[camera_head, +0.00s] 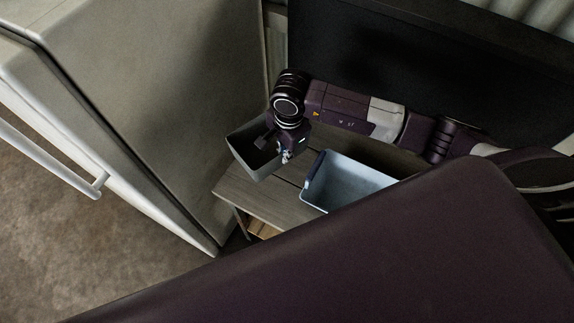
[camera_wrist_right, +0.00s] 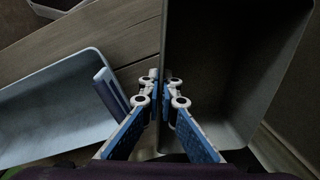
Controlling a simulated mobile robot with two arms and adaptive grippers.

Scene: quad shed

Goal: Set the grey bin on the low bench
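The grey bin (camera_head: 243,156) is an open box at the left end of the low bench (camera_head: 258,202), which has a wooden plank top. My right gripper (camera_head: 286,157) is at the bin's right side. In the right wrist view the gripper (camera_wrist_right: 161,100) has one finger on each side of the wall of the grey bin (camera_wrist_right: 235,65), closed on it. The bin looks empty. In the head view it overlaps the bench's left end; I cannot tell whether its base touches the top. My left gripper is not in view.
A light blue bin (camera_head: 345,182) with a dark blue handle stands on the bench to the right, close to the gripper. A large pale cabinet (camera_head: 165,90) with a white handle stands left of the bench. A black panel (camera_head: 400,60) is behind the arm.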

